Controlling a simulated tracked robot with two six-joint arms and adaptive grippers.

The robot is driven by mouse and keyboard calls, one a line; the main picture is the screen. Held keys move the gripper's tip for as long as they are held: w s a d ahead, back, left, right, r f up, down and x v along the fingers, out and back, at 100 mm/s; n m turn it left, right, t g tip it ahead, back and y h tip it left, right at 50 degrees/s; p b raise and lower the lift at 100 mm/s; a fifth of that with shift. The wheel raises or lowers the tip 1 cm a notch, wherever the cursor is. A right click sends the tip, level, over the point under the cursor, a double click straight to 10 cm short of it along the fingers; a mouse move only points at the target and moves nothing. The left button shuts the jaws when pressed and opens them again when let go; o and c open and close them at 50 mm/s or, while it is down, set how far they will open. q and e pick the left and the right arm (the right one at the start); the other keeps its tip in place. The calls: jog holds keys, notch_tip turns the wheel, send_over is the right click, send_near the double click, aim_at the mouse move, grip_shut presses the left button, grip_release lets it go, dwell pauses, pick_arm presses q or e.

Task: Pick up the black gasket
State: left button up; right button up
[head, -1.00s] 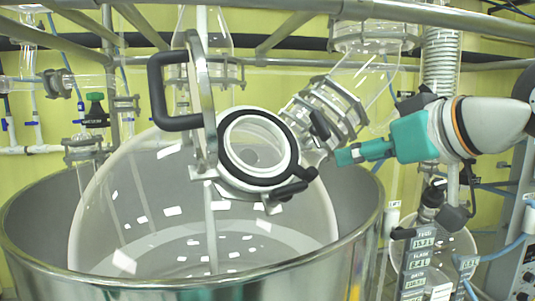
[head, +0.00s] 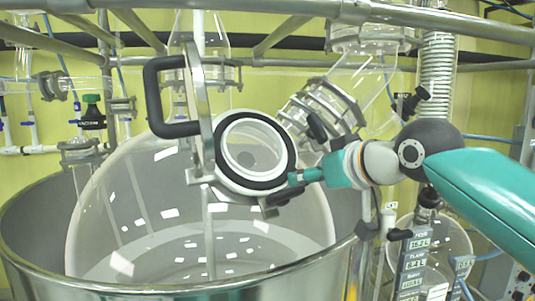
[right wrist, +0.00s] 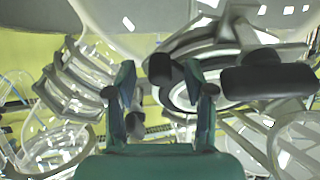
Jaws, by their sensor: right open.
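The black gasket (head: 254,119) is a dark ring seated around the white-rimmed round port of the large glass vessel, at the middle of the head view. My right gripper (head: 294,180) is at the lower right edge of the ring, its fingers pointing left toward it. In the head view I cannot tell whether they touch it. In the right wrist view my right gripper (right wrist: 160,70) has its two fingers apart, with part of the dark ring and port behind and between them. Nothing is held. My left gripper is not in view.
A hinged metal lid with a black handle (head: 152,95) stands open left of the port. A clamped glass neck (head: 320,108) is close above my right gripper. The steel vat (head: 200,293) surrounds the vessel below. Metal rails cross the top.

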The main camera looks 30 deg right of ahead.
jog(key=shift+s, duration=0.1)
jog(key=shift+c, duration=0.3)
grip_shut()
jog(key=shift+r, duration=0.1)
